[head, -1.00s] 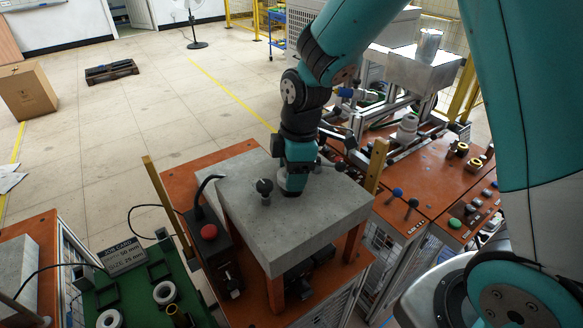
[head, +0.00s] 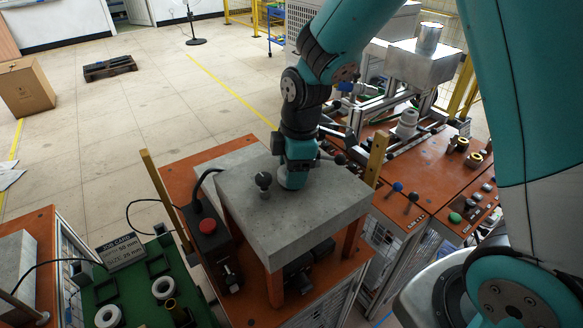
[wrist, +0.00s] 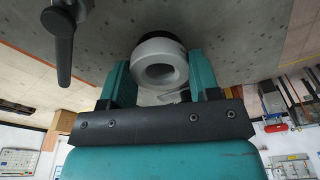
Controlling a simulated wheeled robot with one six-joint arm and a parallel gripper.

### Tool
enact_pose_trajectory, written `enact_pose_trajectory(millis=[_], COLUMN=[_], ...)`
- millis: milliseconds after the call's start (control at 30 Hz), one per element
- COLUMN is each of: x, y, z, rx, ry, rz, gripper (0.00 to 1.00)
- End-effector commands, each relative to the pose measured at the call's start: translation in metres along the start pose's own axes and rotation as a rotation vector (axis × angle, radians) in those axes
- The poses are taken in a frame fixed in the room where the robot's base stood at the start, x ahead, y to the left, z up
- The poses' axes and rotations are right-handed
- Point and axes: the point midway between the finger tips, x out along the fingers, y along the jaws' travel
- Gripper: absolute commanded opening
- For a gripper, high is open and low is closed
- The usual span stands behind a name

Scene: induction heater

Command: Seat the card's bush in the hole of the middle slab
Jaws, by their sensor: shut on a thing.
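The middle slab (head: 320,215) is a thick grey block on orange legs. My gripper (head: 292,182) points down at its top, near the middle. In the wrist view, the teal fingers of my gripper (wrist: 162,80) are shut on a pale grey ring-shaped bush (wrist: 148,54). The bush's far end is at a dark round edge on the slab, which looks like the hole's rim (wrist: 172,43). I cannot tell how deep it sits. The job card (head: 122,253) stands on the green tray; its readable text includes 50 mm and 25 mm.
A black clamp knob (head: 263,180) stands on the slab left of my gripper, and its handle (wrist: 62,45) shows close in the wrist view. Wooden posts flank the slab. A box with a red button (head: 208,226) stands left. White rings (head: 163,287) lie on the green tray (head: 140,290).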

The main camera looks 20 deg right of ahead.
Motion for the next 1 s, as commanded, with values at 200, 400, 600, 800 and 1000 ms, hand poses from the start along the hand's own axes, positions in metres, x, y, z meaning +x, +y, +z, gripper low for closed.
enact_pose_trajectory(millis=[200, 400, 600, 800, 1000], x=[0.000, 0.004, 0.010, 0.016, 0.014], y=[0.000, 0.000, 0.000, 0.000, 0.000], z=[0.000, 0.000, 0.001, 0.002, 0.002], rx=[0.000, 0.000, 0.000, 0.000, 0.000], ry=[0.000, 0.000, 0.000, 0.000, 0.000], rz=[0.000, 0.000, 0.000, 0.000, 0.000], gripper=[0.00, 0.00, 0.00, 0.00, 0.00])
